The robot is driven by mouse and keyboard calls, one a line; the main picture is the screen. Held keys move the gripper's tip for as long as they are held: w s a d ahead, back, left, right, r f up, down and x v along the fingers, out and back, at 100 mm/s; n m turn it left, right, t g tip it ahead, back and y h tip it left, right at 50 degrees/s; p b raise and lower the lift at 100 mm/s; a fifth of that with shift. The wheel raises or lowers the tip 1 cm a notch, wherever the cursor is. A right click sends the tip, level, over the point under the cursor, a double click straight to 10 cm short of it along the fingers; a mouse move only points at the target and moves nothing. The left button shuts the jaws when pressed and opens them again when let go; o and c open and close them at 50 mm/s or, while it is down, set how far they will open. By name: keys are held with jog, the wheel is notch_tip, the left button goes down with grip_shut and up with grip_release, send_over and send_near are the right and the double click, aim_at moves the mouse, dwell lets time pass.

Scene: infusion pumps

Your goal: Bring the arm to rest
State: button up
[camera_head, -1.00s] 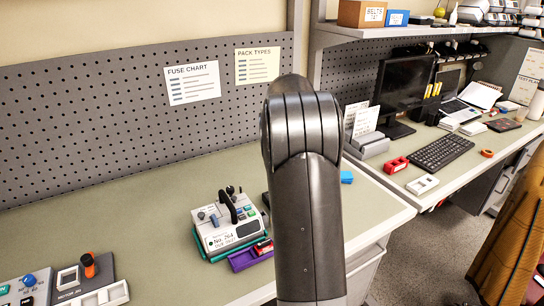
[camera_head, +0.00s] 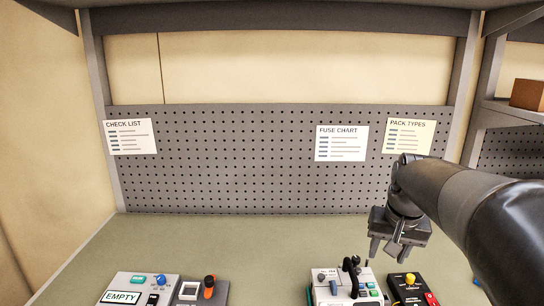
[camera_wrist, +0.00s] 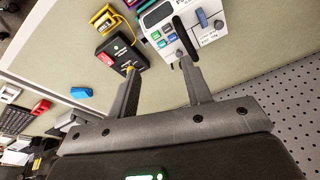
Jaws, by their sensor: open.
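My gripper (camera_head: 389,252) hangs at the end of my arm on the right of the head view, its fingers pointing down. In the wrist view my gripper (camera_wrist: 157,62) has its two fingers spread, with nothing held between them. A white pump with a black handle (camera_head: 345,287) stands on the bench below and left of the gripper. In the wrist view this pump (camera_wrist: 210,22) lies beyond the right finger, whose tip overlaps the black handle; I cannot tell whether they touch. A black-and-red unit with a yellow knob (camera_head: 412,290) stands to its right.
A pegboard (camera_head: 250,170) with pinned sheets backs the bench. Another device marked EMPTY (camera_head: 135,290) stands at the front left, beside a unit with an orange-and-black knob (camera_head: 209,287). The bench between these and the pump is bare. A shelf hangs overhead.

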jog(key=s+a+f+n+t, duration=0.1)
jog(key=s+a+f, duration=0.1)
jog(key=s+a, duration=0.3)
jog(key=s+a+f+n+t, duration=0.1)
jog(key=s+a, duration=0.4)
jog(key=s, duration=0.7)
jog(key=shift+f+n+t, duration=0.35)
jog(key=shift+n+t, duration=0.05)
jog(key=shift+n, duration=0.3)
jog(key=shift+s, duration=0.1)
